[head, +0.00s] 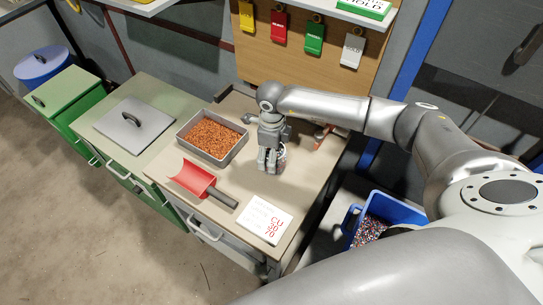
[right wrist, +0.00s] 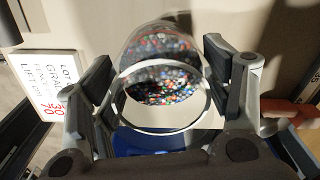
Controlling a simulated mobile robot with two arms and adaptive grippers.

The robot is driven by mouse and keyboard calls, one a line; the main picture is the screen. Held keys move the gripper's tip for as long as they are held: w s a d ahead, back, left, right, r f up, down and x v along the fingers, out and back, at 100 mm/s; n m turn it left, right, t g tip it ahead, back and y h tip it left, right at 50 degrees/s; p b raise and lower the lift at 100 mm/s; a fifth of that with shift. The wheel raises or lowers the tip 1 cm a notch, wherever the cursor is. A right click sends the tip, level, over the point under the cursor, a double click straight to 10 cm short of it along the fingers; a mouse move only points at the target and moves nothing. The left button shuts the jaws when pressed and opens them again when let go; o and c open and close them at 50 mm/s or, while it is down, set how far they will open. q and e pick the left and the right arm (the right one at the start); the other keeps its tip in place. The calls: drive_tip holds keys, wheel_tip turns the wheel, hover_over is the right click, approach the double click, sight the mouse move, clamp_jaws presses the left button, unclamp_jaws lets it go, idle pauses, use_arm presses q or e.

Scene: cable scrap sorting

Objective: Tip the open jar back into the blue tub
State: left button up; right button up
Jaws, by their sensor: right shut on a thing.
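My right gripper (head: 272,165) is over the workbench. It is shut on a clear open jar (head: 282,156), mostly hidden behind the fingers in the head view. In the right wrist view the jar (right wrist: 160,85) is between the two fingers of the gripper (right wrist: 165,85), its round rim facing the camera. Mixed coloured granules lie inside it. I cannot tell whether its base touches the bench. The blue tub (head: 352,221) stands lower, right of the bench, with similar granules in it; my arm hides part of it. My left gripper is out of view.
A grey tray (head: 183,137) of copper granules, a red scoop (head: 194,178) and a printed card (head: 265,219) are on the bench. An orange-handled tool (head: 322,135) lies right of the gripper. Coloured tags hang on the board behind.

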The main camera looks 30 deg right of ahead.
drive_tip(key=shift+f+p, duration=0.35)
drive_tip(key=shift+f, duration=0.55)
drive_tip(key=shift+s+f+b, duration=0.1)
drive_tip(key=shift+f+b, duration=0.3)
drive_tip(key=shift+f, duration=0.05)
drive_tip(key=o, duration=1.1)
drive_tip(key=shift+r, duration=0.1)
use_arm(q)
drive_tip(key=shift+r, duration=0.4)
use_arm(e)
drive_tip(key=shift+r+p, duration=0.1)
drive_tip(key=shift+p, duration=0.2)
drive_tip(key=shift+r, duration=0.3)
use_arm(q)
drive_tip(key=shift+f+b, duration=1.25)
drive_tip(key=shift+b, duration=0.2)
use_arm(e)
drive_tip(key=shift+w+d+r, duration=0.1)
drive_tip(key=shift+w+r, duration=0.05)
drive_tip(key=shift+r, duration=2.4)
drive_tip(key=shift+w+d+r, duration=0.1)
drive_tip(key=shift+r, duration=2.4)
